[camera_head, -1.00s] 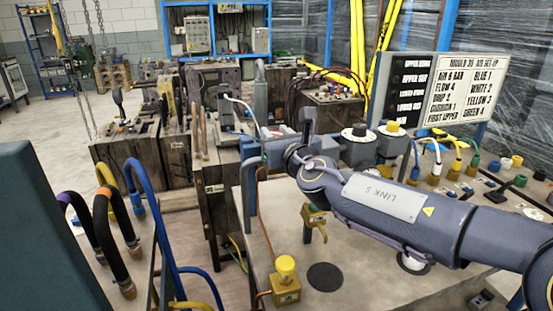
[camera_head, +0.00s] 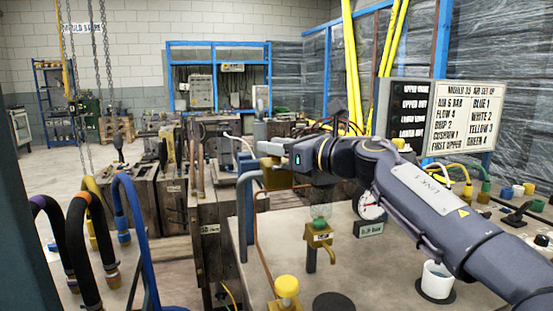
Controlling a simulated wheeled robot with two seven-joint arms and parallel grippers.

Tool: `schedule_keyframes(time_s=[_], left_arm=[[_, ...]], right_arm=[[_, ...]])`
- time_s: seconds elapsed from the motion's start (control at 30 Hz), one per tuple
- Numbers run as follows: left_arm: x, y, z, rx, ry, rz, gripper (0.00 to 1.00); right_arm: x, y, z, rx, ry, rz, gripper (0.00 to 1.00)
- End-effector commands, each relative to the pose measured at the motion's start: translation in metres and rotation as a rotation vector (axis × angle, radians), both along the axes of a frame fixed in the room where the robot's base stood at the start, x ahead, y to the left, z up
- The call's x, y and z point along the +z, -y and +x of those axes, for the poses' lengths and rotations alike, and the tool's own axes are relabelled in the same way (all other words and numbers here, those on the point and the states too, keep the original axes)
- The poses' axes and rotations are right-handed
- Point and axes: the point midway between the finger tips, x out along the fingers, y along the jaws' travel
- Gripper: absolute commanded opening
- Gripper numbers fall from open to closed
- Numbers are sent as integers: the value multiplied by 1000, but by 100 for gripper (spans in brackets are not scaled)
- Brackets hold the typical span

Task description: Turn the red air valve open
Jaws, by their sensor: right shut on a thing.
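My right arm comes in from the right, and its gripper (camera_head: 276,172) points left above the near bench. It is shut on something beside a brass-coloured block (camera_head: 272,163). The fingertips are small and partly covered by the wrist, so I cannot make out what they hold. No red valve handle can be made out; it may be hidden by the gripper or wrist. A round white gauge (camera_head: 371,206) shows below my forearm, with a dark label plate in front of it. My left gripper is not in view.
A bent blue-grey pipe (camera_head: 244,205) rises at the bench's left edge. A brass fitting with a clear bowl (camera_head: 319,235), a yellow knob (camera_head: 287,287) and a white cup (camera_head: 436,280) stand on the bench. Hoses (camera_head: 85,230) loop at left. A sign board (camera_head: 465,118) stands behind my arm.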

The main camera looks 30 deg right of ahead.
Motion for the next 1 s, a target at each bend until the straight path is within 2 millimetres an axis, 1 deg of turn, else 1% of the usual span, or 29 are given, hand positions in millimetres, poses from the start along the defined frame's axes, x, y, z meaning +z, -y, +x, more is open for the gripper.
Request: schedule_keyframes(time_s=[0.03, 0.33, 0.87, 0.9, 1.0], left_arm=[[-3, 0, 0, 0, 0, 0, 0], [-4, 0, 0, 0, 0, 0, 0], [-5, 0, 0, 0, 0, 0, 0], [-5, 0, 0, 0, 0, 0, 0], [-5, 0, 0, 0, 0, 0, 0]], right_arm=[[-2, 2, 1, 23, -1, -2, 8], [-1, 0, 1, 142, -3, -1, 8], [0, 0, 1, 169, -2, 0, 8], [0, 0, 1, 169, -3, 1, 32], [0, 0, 1, 169, -3, 1, 45]])
